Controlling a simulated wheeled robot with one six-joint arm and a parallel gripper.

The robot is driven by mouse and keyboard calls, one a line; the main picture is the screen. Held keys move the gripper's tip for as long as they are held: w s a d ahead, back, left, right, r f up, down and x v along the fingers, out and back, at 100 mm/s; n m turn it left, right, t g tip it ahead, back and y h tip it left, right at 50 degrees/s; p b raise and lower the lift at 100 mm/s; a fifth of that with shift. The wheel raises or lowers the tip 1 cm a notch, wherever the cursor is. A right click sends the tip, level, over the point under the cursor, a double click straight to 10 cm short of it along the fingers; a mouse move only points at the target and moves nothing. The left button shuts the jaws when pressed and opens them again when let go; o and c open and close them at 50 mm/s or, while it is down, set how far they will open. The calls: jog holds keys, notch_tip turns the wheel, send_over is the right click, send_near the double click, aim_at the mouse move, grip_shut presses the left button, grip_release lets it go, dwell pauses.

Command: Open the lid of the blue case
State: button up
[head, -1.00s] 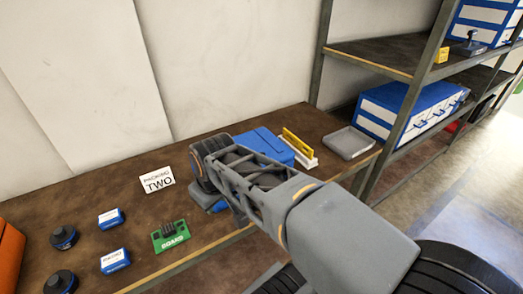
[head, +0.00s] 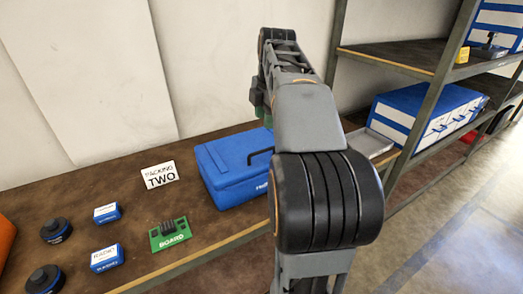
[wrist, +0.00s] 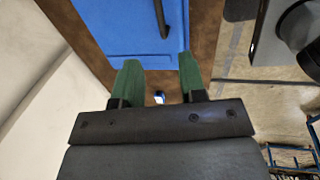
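The blue case (head: 228,166) stands on the brown bench with its lid shut. It has a dark handle (head: 259,155) on top. My arm hides its right part in the head view. In the wrist view the case (wrist: 112,25) is at the top, with the dark handle (wrist: 160,16) on it. My gripper (wrist: 160,82) has two green fingers set apart with nothing between them. It is above the case and not touching it, as far as I can see. In the head view my gripper (head: 262,108) is mostly hidden behind my arm.
The bench (head: 130,215) also holds a green board (head: 169,235), a "PACKING TWO" sign (head: 160,175), small blue boxes (head: 107,258) and dark round pieces (head: 55,230). A shelf rack (head: 400,55) stands at the right. A grey tray (head: 372,142) lies near it. A wall is behind.

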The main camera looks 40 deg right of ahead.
aim_at(262, 151)
jog(key=f, duration=0.3)
jog(key=w+f+b, duration=0.1)
jog(key=f, duration=0.3)
jog(key=w+f+b, duration=0.1)
jog(key=f, duration=0.3)
jog(key=shift+w+d+f, duration=0.1)
jog(key=shift+f, duration=0.05)
jog(key=shift+c, duration=0.4)
grip_shut()
